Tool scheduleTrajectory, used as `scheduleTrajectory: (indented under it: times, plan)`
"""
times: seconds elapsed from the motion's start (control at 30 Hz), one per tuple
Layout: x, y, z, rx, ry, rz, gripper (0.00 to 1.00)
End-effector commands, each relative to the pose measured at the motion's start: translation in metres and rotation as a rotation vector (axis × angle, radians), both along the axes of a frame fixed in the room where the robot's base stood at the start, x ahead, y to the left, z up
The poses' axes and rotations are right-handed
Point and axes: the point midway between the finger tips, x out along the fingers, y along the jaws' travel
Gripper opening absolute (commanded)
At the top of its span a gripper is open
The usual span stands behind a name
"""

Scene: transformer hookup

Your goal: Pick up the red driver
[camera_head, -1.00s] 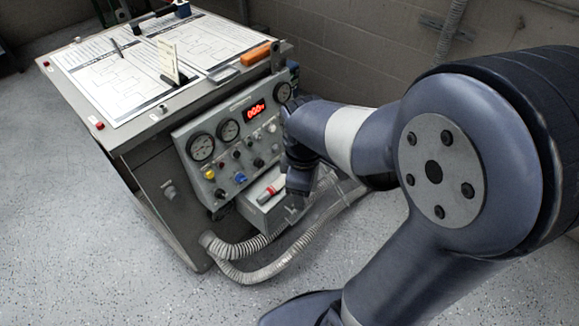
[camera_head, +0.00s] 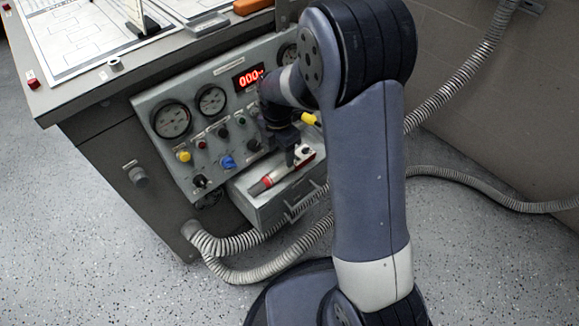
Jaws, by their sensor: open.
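The red driver (camera_head: 261,186) lies in the open grey drawer (camera_head: 262,212) below the instrument panel. Its red and dark end shows at the drawer's left side, and a light part runs up to the right. My gripper (camera_head: 291,158) is open, pointing down over the drawer to the right of the red end. It covers part of what lies in the drawer. I cannot tell whether the fingers touch anything there.
The panel (camera_head: 205,150) with gauges, knobs and a red display stands right behind the drawer. The bench top (camera_head: 115,62) holds paper sheets and an orange-handled thing (camera_head: 252,5). Ribbed hoses (camera_head: 290,252) curve below the drawer. The floor at left is clear.

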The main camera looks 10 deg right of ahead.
Motion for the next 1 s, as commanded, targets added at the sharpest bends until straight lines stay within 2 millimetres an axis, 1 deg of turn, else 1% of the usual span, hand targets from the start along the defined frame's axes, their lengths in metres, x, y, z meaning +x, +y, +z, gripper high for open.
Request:
scheduleTrajectory:
  times: [0.03,0.27,0.5,0.57,0.63,0.83,1.0]
  plan:
    - [-0.001,-0.001,-0.013,-0.001,0.003,-0.001,0.57]
    - [0.000,-0.002,-0.030,-0.001,0.001,-0.002,0.57]
    - [0.002,-0.005,-0.065,-0.001,0.002,-0.001,0.57]
    - [0.002,-0.005,-0.072,-0.001,0.002,-0.001,0.57]
    - [0.002,-0.005,-0.074,-0.001,-0.001,-0.001,0.57]
    - [0.002,-0.005,-0.072,0.000,-0.001,-0.002,0.56]
    - [0.002,-0.005,-0.072,0.000,-0.001,-0.002,0.43]
